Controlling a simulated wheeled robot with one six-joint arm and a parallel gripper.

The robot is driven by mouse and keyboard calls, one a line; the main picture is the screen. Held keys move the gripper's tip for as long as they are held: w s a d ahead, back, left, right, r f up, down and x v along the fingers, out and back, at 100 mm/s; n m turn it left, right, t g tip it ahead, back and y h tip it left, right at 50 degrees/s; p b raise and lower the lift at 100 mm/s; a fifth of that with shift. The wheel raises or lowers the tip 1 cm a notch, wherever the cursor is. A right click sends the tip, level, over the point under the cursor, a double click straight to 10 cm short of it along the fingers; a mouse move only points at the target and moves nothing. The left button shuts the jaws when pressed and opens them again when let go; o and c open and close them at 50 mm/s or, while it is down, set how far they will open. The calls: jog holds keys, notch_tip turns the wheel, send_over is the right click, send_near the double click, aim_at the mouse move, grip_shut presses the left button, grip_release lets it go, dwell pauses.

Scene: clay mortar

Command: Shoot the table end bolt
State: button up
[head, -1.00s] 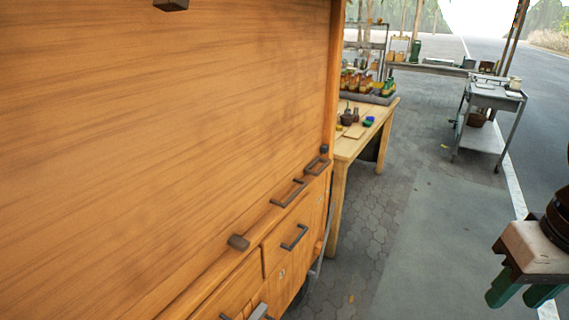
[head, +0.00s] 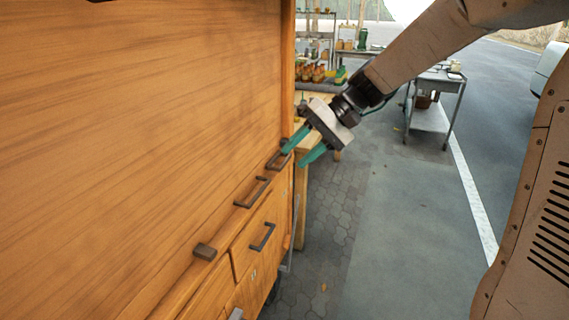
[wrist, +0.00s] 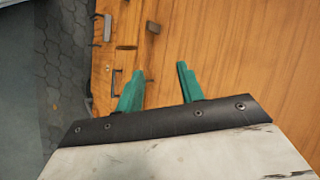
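I cannot tell for certain which fitting is the table end bolt. A dark fitting (head: 280,158) sits on the ledge at the right end of the large upright wooden panel (head: 150,120). A longer dark bar handle (head: 252,192) and a dark block (head: 205,252) lie further along the ledge. My gripper (head: 293,158) is open and empty, its green fingers pointing down-left, close to the end fitting in the picture; contact is not clear. In the wrist view, the open fingers (wrist: 160,71) lie over the wood, with a dark block (wrist: 152,27) and a bar handle (wrist: 107,28) beyond.
Below the ledge is a drawer with a dark handle (head: 263,237). Behind my gripper stand a pale wooden table and shelves with bottles (head: 318,74). A grey cart (head: 437,90) stands further right. The paved floor (head: 370,220) right of the cabinet is clear.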

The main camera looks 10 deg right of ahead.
jog(key=w+f+m+t+y, duration=0.15)
jog(key=w+f, duration=0.25)
jog(key=w, duration=0.5)
jog(key=m+t+y, duration=0.4)
jog(key=m+t, duration=0.1)
jog(key=t, duration=0.4)
send_near(287, 162)
jog(key=x, duration=0.4)
jog(key=shift+h, duration=0.25)
jog(key=x, duration=0.6)
jog(key=shift+a, duration=0.45)
jog(key=shift+r, duration=0.1)
